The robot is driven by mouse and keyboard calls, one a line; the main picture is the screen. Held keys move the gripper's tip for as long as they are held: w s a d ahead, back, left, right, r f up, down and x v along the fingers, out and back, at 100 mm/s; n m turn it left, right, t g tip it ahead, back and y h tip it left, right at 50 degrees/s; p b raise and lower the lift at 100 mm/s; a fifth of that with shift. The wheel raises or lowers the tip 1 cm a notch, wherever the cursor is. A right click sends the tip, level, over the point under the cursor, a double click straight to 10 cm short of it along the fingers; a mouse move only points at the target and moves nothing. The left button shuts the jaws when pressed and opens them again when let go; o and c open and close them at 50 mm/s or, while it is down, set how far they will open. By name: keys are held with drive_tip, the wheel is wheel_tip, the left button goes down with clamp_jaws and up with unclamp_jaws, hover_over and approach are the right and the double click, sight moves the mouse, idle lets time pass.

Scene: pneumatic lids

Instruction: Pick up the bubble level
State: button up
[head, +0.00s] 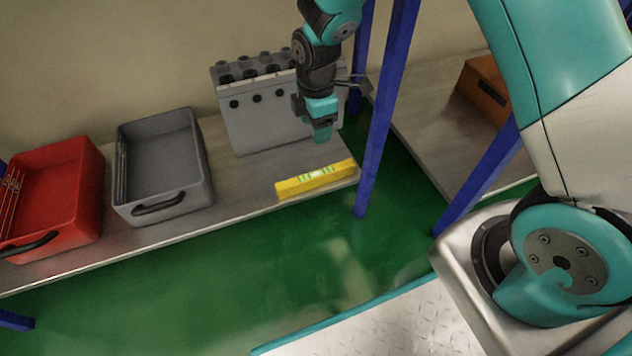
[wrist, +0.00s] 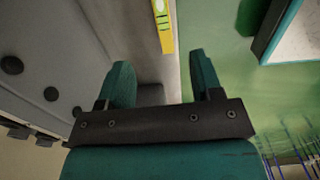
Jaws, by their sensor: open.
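The bubble level (head: 316,178) is a yellow bar with green vials. It lies on the grey shelf near its front edge, close to a blue post. It also shows in the wrist view (wrist: 164,25) at the top, ahead of the fingers, with its far end cut off by the frame. My gripper (head: 321,138) is above the shelf, over and behind the level, apart from it. In the wrist view my gripper (wrist: 160,75) has its two teal fingers spread, with nothing between them.
A grey block with holes (head: 250,128) stands right behind my gripper. A grey bin (head: 205,175) and a red bin (head: 92,205) stand to the left on the shelf (head: 235,190). A blue post (head: 383,115) rises just right of the level. Green floor lies in front.

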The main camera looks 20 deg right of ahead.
sight(316, 173)
wheel_tip(316, 173, down, 18)
drive_tip(key=b, duration=0.9)
drive_tip(key=shift+d+r+b, duration=0.1)
drive_tip(key=shift+r+b, duration=0.05)
drive_tip(key=shift+b, duration=0.25)
drive_tip(key=shift+c, duration=0.4)
drive_tip(key=shift+r, duration=0.1)
drive_tip(key=c, duration=1)
